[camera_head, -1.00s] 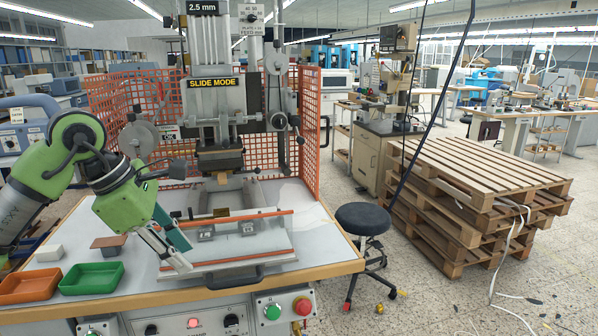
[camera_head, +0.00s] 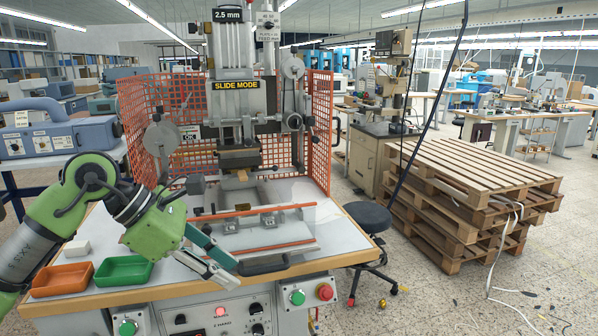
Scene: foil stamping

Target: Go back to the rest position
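My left gripper (camera_head: 234,274) comes in on a green and grey arm from the left. Its teal and grey fingers are apart with nothing seen between them, over the front edge of the workbench (camera_head: 352,248). It is in front of the stamping press (camera_head: 239,105) with the "SLIDE MODE" label, and right of the green tray (camera_head: 123,270). An orange tray (camera_head: 62,279) and a white block (camera_head: 76,248) lie further left on the bench. My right gripper is not in view.
An orange mesh guard (camera_head: 320,130) surrounds the press at the back and sides. A black stool (camera_head: 367,217) stands right of the bench, with stacked wooden pallets (camera_head: 470,190) beyond it. A blue-grey machine (camera_head: 60,138) is at the left.

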